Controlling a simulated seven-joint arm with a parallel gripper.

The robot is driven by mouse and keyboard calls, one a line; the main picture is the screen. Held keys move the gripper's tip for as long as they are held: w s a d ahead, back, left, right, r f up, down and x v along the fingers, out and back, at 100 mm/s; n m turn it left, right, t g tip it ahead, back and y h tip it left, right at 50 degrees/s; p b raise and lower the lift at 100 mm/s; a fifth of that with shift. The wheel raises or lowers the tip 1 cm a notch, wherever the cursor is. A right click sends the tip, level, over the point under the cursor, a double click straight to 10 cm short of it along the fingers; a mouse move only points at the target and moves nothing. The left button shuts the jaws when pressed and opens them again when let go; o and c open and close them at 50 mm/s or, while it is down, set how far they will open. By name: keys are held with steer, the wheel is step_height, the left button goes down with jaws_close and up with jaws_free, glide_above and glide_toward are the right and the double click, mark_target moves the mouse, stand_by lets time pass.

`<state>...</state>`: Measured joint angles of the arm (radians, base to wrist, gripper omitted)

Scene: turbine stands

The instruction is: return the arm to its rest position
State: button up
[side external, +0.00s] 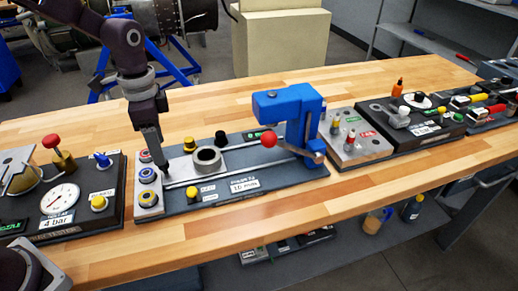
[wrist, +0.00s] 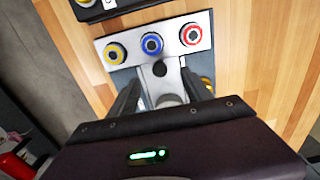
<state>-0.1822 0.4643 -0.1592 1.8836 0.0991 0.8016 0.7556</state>
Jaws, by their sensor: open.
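My gripper (side external: 162,166) points down over the left end of the middle station, just right of its column of ringed parts. In the wrist view my gripper (wrist: 158,88) shows two dark fingers apart, with nothing clearly held between them. A red-ringed part (wrist: 191,35), a blue-ringed part (wrist: 152,44) and a yellow-ringed part (wrist: 115,53) sit in a row on a grey plate in front of the fingers. The fingertips look close to the plate; whether they touch it I cannot tell.
The middle station (side external: 255,205) carries a grey ring (side external: 207,160), a yellow knob (side external: 189,144) and a blue press (side external: 288,110) with a red-ball lever. A gauge panel (side external: 60,200) stands left. More stations stand right. Bare wood (side external: 200,110) lies behind.

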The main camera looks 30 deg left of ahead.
steer(key=shift+r, duration=0.7)
steer(key=shift+s+r, duration=0.15)
steer(key=shift+r, duration=0.2)
steer(key=s+d+r+n+t, duration=0.1)
steer(key=s+r+n+t, duration=0.25)
steer(key=s+r, duration=0.6)
steer(key=s+d+r+n+t, duration=0.1)
steer(key=s+n, duration=0.4)
steer(key=s, duration=0.7)
steer(key=shift+d+r+t, duration=0.25)
steer(key=shift+r+t, duration=0.25)
steer(key=shift+t, duration=0.05)
